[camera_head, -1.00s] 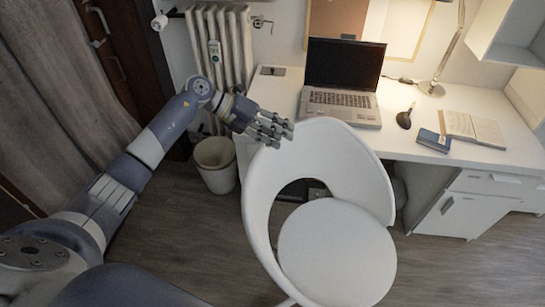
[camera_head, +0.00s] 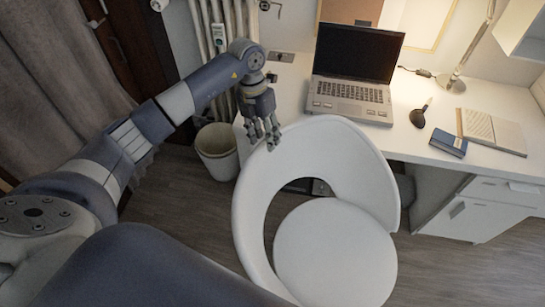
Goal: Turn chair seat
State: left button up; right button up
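The white chair has a curved backrest (camera_head: 357,150) and a round seat (camera_head: 335,252). It stands in front of the desk, and its backrest faces the desk. My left gripper (camera_head: 262,146) points down at the upper left edge of the backrest. Its fingers look slightly spread and hold nothing that I can see. I cannot tell whether they touch the backrest. My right gripper is not in view.
The white desk (camera_head: 440,100) holds a laptop (camera_head: 352,75), a dark mouse-like object (camera_head: 418,115), a blue book (camera_head: 443,142), an open book (camera_head: 492,131) and a lamp (camera_head: 455,82). A waste bin (camera_head: 217,150) stands left of the chair. Floor is free at the lower right.

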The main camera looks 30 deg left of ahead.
aim_at(269, 162)
pick_arm(q)
jog(key=shift+s+d+f, duration=0.1)
jog(key=shift+s+f, duration=0.15)
jog(key=shift+f, duration=0.1)
jog(key=f, duration=0.1)
jog(key=f+p, duration=0.1)
jog(key=d+f, duration=0.1)
jog(key=f, duration=0.1)
jog(key=shift+s+f+p, duration=0.1)
jog(key=shift+s+p, duration=0.2)
jog(key=f, duration=0.4)
jog(key=shift+w+d+p, duration=0.15)
jog(key=shift+d+p, duration=0.15)
jog(key=shift+p, duration=0.05)
jog(key=shift+f, duration=0.65)
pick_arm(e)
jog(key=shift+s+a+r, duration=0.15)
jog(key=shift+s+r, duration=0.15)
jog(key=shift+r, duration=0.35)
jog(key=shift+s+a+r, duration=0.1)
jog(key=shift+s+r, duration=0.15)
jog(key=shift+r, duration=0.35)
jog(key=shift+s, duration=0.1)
pick_arm(q)
grip_shut()
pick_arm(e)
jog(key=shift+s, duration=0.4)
